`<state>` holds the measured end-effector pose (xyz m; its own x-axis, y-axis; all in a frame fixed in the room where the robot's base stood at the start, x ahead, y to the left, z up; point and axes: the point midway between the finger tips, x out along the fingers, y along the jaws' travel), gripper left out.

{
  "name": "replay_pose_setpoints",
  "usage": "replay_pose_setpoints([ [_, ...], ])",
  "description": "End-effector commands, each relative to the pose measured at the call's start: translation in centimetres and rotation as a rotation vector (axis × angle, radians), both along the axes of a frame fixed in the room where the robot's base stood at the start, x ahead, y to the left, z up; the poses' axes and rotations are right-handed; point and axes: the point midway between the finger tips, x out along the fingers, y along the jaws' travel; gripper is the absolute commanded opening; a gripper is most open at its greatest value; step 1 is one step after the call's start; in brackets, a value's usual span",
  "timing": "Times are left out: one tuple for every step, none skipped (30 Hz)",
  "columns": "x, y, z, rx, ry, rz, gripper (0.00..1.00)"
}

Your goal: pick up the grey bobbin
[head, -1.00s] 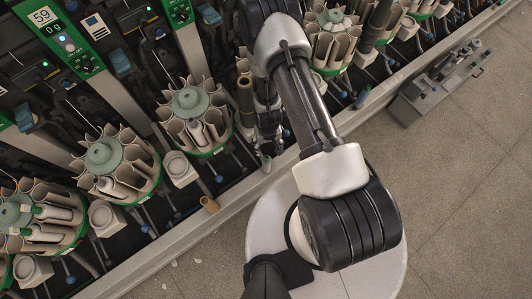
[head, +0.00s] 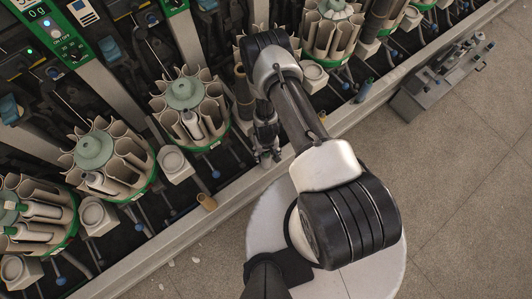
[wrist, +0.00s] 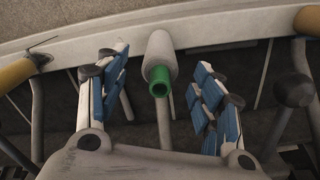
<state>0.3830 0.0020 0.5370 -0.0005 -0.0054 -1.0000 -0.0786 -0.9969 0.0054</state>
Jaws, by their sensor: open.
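The grey bobbin (wrist: 160,58) has a pale grey body and a green end (wrist: 160,88). In the wrist view it stands out in front of the machine's rail, with its green end towards me. My gripper (wrist: 163,62) is open, with one blue-padded finger on each side of the bobbin and a visible gap on both sides. Nothing is held. In the head view my gripper (head: 267,157) is down by the rail, and I cannot make out the bobbin there, as the gripper covers its place.
The machine's long rail (head: 165,238) runs diagonally past my gripper. Round magazines (head: 185,95) with bobbins stand behind it. A tan tube (head: 207,202) sits at the rail to the left. A grey metal unit (head: 435,82) is on the right. The floor (head: 460,200) is clear at lower right.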

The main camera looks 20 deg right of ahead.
Motion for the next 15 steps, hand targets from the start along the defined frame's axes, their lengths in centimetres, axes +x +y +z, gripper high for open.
replay_pose_setpoints([
  [0.0,0.1,-1.3,0.0,0.0,0.001,0.61],
  [0.0,0.1,-1.8,0.0,0.0,0.0,0.61],
  [0.0,0.1,-2.4,0.0,0.001,0.0,0.61],
  [0.0,0.1,-2.8,0.0,0.0,0.0,0.61],
  [0.0,0.1,-3.0,0.0,0.0,0.0,0.61],
  [0.0,0.1,-3.2,0.0,0.0,0.0,0.61],
  [0.0,0.1,-3.3,0.0,0.0,0.0,0.61],
  [0.0,0.1,-3.3,0.0,0.0,0.0,0.61],
  [0.0,0.1,-3.2,0.0,0.0,0.0,0.61],
  [0.0,0.1,-3.2,0.0,0.0,0.0,0.61],
  [0.0,0.1,-3.2,0.0,0.0,0.0,0.61],
  [0.0,0.1,-3.2,0.0,0.0,0.0,0.61],
  [0.0,0.1,-3.2,0.0,0.0,0.0,0.6],
  [0.0,0.1,-3.2,0.0,0.0,0.0,0.58],
  [0.0,0.1,-3.1,0.0,0.0,0.0,0.56],
])
